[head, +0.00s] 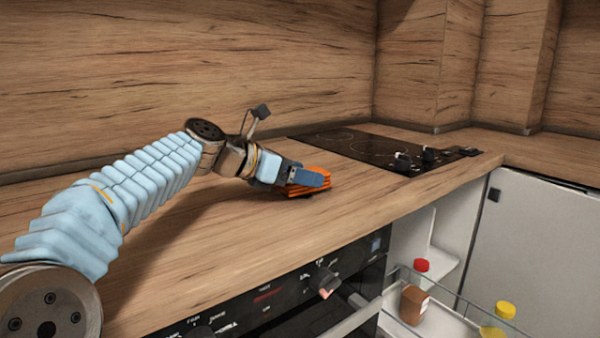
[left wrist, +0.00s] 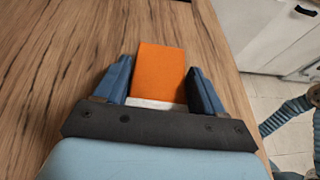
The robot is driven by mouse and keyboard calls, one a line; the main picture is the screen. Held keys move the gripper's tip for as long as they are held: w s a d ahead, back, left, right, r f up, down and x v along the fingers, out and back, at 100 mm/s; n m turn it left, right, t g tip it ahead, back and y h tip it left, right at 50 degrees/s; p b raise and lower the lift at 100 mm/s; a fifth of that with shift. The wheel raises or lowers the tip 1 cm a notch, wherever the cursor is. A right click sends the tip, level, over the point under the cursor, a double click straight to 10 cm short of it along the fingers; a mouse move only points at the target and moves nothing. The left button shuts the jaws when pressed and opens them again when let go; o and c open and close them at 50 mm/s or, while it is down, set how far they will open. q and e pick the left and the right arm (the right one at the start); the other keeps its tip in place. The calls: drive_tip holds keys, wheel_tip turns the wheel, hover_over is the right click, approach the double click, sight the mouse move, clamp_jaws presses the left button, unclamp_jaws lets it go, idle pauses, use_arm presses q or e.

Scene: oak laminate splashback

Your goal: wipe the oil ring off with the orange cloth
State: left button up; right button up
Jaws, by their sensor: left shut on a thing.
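My left gripper (head: 305,179) is shut on the folded orange cloth (head: 311,189), low over the wooden counter (head: 210,235). In the left wrist view the cloth (left wrist: 161,72) sits between the two blue fingers of the left gripper (left wrist: 160,85). A dark patch shows under the cloth in the head view; I cannot tell whether it is shadow or oil. No oil ring can be made out in either view. My right gripper is in neither view.
A black hob (head: 350,147) with dark knobs lies behind and right of the cloth. An oven front (head: 290,290) is below the counter edge. A pull-out rack holds a brown bottle with a red cap (head: 415,292) and a yellow-capped bottle (head: 498,320). The counter left of the cloth is clear.

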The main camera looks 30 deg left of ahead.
use_arm(q)
drive_tip(key=shift+f+b, duration=0.3)
drive_tip(key=shift+f, duration=0.25)
drive_tip(key=shift+d, duration=0.1)
